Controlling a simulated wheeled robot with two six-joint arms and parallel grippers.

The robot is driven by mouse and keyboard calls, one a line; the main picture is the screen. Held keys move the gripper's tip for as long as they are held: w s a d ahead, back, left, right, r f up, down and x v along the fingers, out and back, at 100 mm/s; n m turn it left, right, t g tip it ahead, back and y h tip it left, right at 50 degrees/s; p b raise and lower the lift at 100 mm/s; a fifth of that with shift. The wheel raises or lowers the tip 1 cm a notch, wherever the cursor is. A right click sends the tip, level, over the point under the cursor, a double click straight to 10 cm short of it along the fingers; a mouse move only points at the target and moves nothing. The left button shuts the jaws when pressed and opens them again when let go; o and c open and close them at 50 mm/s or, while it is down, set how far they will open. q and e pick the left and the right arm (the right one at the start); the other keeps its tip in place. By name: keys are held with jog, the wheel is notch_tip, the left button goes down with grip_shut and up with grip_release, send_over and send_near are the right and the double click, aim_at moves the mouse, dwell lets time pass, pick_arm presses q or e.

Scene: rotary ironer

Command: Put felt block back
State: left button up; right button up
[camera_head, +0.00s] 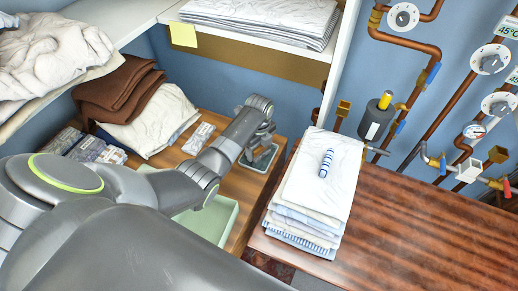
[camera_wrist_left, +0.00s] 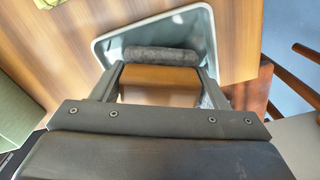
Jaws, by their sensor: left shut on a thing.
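My left gripper (camera_head: 263,136) points down over a small grey tray (camera_head: 268,162) on the wooden shelf beside the folded stack. In the left wrist view its two fingers stand on either side of the felt block, a brown wooden body (camera_wrist_left: 158,82) with a dark grey felt strip (camera_wrist_left: 160,56) along its far edge. The gripper is shut on this block. The grey tray (camera_wrist_left: 203,22) lies behind and under the block in that view; I cannot tell whether the block touches its floor. In the head view the gripper mostly hides the block. My right gripper is out of view.
A pale green tray (camera_head: 226,222) lies nearer, partly under my left arm. Brown and white cloths (camera_head: 150,118) and small packs (camera_head: 95,149) lie left.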

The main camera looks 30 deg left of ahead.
pick_arm(q)
jog(key=shift+f, duration=0.35)
jog(key=o, duration=0.9)
jog(key=shift+f, duration=0.15)
jog(key=shift+r, duration=0.25)
notch_tip(320, 180, up, 12)
jog(key=shift+f+b, duration=0.1)
jog(key=shift+b, duration=0.2)
